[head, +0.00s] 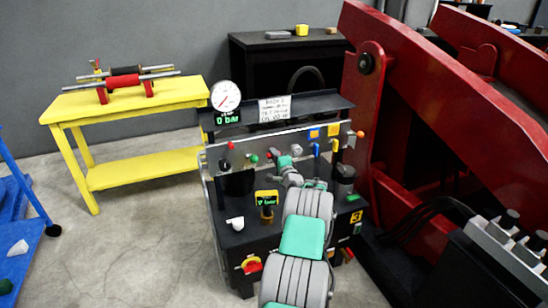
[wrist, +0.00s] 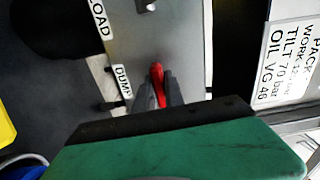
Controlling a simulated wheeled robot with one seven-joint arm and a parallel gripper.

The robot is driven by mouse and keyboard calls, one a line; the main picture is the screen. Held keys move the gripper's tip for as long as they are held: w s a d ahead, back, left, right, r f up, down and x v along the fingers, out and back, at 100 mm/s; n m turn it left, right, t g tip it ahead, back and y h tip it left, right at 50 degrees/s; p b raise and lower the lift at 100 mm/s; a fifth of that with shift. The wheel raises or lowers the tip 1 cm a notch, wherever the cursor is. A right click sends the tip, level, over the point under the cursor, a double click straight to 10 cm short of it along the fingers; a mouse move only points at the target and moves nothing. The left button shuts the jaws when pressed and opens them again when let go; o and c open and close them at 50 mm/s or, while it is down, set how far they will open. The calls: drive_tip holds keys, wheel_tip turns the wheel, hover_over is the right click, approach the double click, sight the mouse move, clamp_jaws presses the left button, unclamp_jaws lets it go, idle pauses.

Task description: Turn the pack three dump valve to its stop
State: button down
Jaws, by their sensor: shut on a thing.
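The power pack (head: 243,185), marked with a 3 at its lower right, stands in front of me. The dump valve's red handle (wrist: 157,73) shows in the wrist view, beside the DUMP label (wrist: 122,80) on the grey panel. My gripper (wrist: 159,92) is shut on this handle, with one dark finger on each side of it. The fingers and my green wrist housing hide the handle's lower part. The round gauge's digital display (head: 228,118) reads 0 bar.
A big red steel arm (head: 450,80) rises at right. A yellow bench (head: 130,100) stands at left, with bare floor before it.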

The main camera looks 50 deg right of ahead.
drive_tip(key=n+b, duration=0.2)
drive_tip(key=b, duration=0.1)
drive_tip(key=n+b, duration=0.2)
drive_tip(key=b, duration=0.1)
drive_tip(key=shift+f+b, duration=0.3)
drive_tip(key=shift+f, duration=0.1)
drive_tip(key=n+b, duration=0.5)
drive_tip(key=b, duration=0.2)
drive_tip(key=shift+n, duration=0.4)
drive_tip(key=n+b, duration=0.3)
drive_tip(key=b, duration=0.1)
drive_tip(key=n+b, duration=0.3)
drive_tip(key=n, duration=0.1)
drive_tip(key=shift+r+b, duration=0.3)
drive_tip(key=shift+b, duration=0.1)
drive_tip(key=shift+n, duration=0.4)
drive_tip(key=c, duration=1.4)
unclamp_jaws()
drive_tip(key=shift+r, duration=0.1)
drive_tip(key=shift+c, duration=0.2)
